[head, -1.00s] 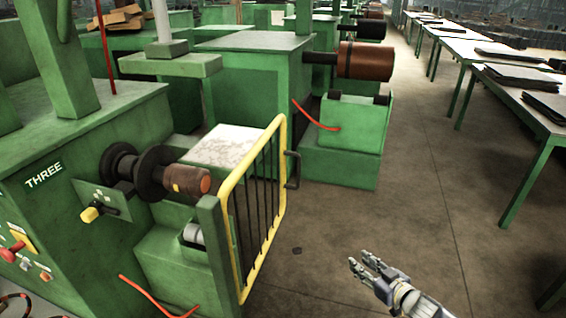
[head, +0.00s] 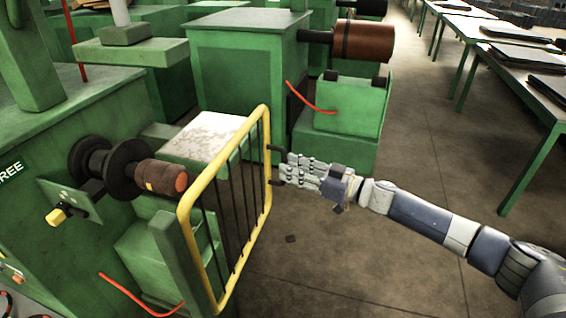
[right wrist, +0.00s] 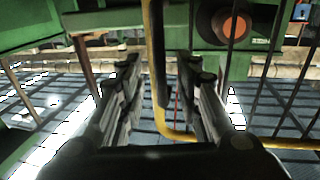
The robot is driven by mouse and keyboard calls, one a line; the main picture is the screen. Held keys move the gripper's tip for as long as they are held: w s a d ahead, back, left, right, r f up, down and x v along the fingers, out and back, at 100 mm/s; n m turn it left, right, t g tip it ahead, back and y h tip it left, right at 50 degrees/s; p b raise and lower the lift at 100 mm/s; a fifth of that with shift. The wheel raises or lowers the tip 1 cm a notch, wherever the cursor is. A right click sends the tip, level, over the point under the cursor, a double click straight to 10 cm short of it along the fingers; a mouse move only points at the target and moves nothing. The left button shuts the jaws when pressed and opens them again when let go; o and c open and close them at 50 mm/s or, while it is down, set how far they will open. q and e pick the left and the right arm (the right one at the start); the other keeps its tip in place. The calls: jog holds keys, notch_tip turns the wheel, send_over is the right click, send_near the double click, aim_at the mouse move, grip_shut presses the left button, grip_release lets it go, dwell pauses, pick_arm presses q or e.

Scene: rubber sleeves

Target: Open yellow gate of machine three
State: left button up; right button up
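The yellow gate (head: 188,235), a yellow frame with dark vertical bars, stands upright in front of the roller of green machine three (head: 50,118). Its dark handle (head: 276,183) is on its far right edge, partly hidden by my fingers. My right gripper (head: 290,170) reaches in from the right, its fingertips at the handle. In the right wrist view, the fingers (right wrist: 165,82) are spread, with the gate's yellow upright (right wrist: 154,50) showing between them. Firm contact cannot be told. My left gripper is not in view.
Another green machine (head: 240,65) with a brown roller (head: 362,41) stands behind. A red hose (head: 312,100) hangs from it. Tables (head: 538,108) with dark sheets line the right side. The floor (head: 415,145) between is clear.

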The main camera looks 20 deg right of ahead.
aim_at(284, 184)
jog(key=shift+x, duration=1.6)
grip_shut()
jog(key=shift+s+d, duration=0.1)
